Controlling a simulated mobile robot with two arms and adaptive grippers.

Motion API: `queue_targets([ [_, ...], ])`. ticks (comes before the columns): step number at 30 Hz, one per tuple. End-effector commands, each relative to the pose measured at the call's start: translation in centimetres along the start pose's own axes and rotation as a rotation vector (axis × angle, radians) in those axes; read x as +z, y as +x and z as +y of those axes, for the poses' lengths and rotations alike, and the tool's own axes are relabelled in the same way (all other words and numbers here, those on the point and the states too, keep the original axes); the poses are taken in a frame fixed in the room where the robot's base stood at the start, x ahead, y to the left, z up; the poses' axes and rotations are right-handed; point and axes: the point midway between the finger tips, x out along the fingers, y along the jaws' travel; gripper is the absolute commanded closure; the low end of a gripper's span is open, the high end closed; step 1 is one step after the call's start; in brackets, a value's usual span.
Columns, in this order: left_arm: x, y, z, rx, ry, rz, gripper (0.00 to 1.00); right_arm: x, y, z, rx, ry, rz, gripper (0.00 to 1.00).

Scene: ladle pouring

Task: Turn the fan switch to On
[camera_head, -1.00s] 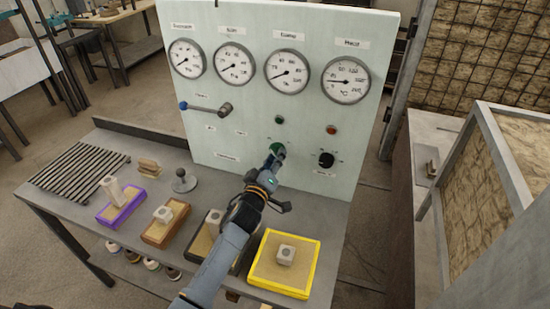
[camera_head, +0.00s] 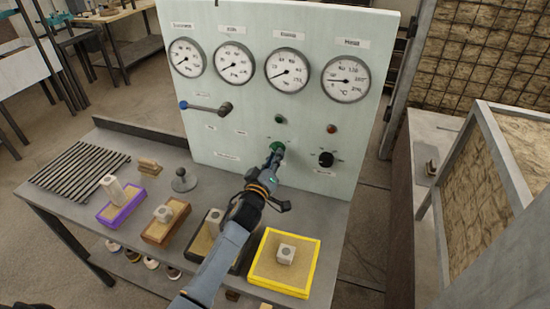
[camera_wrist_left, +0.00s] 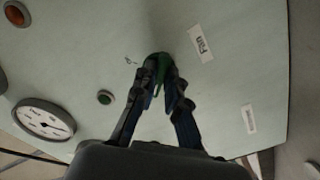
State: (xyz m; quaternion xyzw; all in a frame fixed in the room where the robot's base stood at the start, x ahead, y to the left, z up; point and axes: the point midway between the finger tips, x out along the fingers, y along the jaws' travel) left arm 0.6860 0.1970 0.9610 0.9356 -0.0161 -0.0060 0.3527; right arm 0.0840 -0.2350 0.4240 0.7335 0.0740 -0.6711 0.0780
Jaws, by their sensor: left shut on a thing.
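The control panel (camera_head: 240,125) is a pale green upright board at the back of the bench. A green knob (camera_head: 278,147) sits low on it, and in the left wrist view the green knob (camera_wrist_left: 161,62) is beside a label reading "Fan" (camera_wrist_left: 201,43). My left gripper (camera_head: 274,156) reaches it from the front, its fingers closed around the knob; the left wrist view shows the fingertips (camera_wrist_left: 160,80) on both sides of it. The knob's exact setting is hidden by the fingers. My right gripper is not in view.
A black knob (camera_head: 326,159) and a red button (camera_head: 331,129) are right of the green knob. A lever (camera_head: 206,108) is to the left. Several mould boxes, including a yellow one (camera_head: 262,277), stand on the bench under my arm.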

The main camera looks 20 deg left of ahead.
Motion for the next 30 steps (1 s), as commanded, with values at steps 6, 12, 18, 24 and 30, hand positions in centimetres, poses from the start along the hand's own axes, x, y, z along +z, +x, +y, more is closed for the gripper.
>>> queue_targets([
  [6,0.03,-0.01,-0.11,0.0,0.144,0.0,1.0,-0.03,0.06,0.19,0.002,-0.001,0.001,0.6],
  [12,0.01,-0.02,-0.2,0.0,0.328,0.0,1.0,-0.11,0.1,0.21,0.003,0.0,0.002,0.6],
  [18,-0.03,-0.02,-0.3,0.0,0.519,-0.001,1.0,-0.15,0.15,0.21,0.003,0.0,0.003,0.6],
  [24,-0.09,-0.02,-0.41,-0.001,0.71,-0.001,1.0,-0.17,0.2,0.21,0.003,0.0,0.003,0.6],
  [30,-0.17,-0.01,-0.49,-0.001,0.901,-0.001,1.0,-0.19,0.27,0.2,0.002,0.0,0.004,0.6],
])
